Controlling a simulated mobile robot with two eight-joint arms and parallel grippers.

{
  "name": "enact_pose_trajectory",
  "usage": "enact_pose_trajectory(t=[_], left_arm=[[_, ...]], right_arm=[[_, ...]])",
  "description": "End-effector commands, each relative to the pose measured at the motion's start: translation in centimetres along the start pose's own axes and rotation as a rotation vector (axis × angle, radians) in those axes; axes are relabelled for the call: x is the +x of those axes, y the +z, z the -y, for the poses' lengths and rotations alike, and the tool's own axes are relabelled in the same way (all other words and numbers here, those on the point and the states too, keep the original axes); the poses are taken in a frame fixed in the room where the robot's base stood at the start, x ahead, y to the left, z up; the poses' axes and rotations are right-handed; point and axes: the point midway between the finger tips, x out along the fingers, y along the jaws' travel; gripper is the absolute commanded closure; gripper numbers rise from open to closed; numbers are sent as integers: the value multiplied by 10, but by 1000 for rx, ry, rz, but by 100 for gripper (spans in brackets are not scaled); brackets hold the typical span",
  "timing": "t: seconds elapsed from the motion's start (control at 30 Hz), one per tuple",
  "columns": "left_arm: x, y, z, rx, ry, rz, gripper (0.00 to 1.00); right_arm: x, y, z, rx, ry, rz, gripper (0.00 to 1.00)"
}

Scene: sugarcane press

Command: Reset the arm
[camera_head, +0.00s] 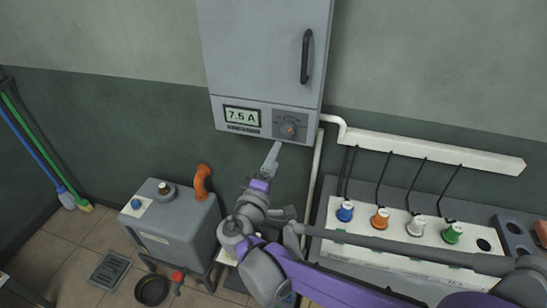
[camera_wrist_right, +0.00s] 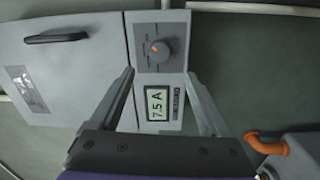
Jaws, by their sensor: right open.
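My right gripper (camera_head: 272,158) is raised below the grey wall cabinet (camera_head: 262,50), near its lower control panel. In the right wrist view, its two fingers (camera_wrist_right: 160,92) are spread wide with nothing between them. Past the fingers is the panel with a rotary knob (camera_wrist_right: 158,50) and a display (camera_wrist_right: 160,103) reading 7.5 A. The knob also shows in the head view (camera_head: 290,129), just above and right of the fingertips. I cannot tell whether the fingers touch the panel; they look apart from it. My left gripper is not in view.
A grey tank (camera_head: 170,228) with an orange pipe (camera_head: 202,182) stands at the lower left. A black pan (camera_head: 151,290) sits on the floor. At the right, a white panel (camera_head: 385,236) holds several coloured plugs under a white rail (camera_head: 440,150).

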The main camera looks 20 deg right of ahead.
Motion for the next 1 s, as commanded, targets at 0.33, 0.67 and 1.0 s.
enact_pose_trajectory(t=[0.33,0.67,1.0], left_arm=[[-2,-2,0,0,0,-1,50],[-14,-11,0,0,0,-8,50],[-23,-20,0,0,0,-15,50]], right_arm=[[0,25,8,36,-88,48,19],[-69,138,80,362,-665,294,19],[-181,154,124,792,-1144,404,19]])
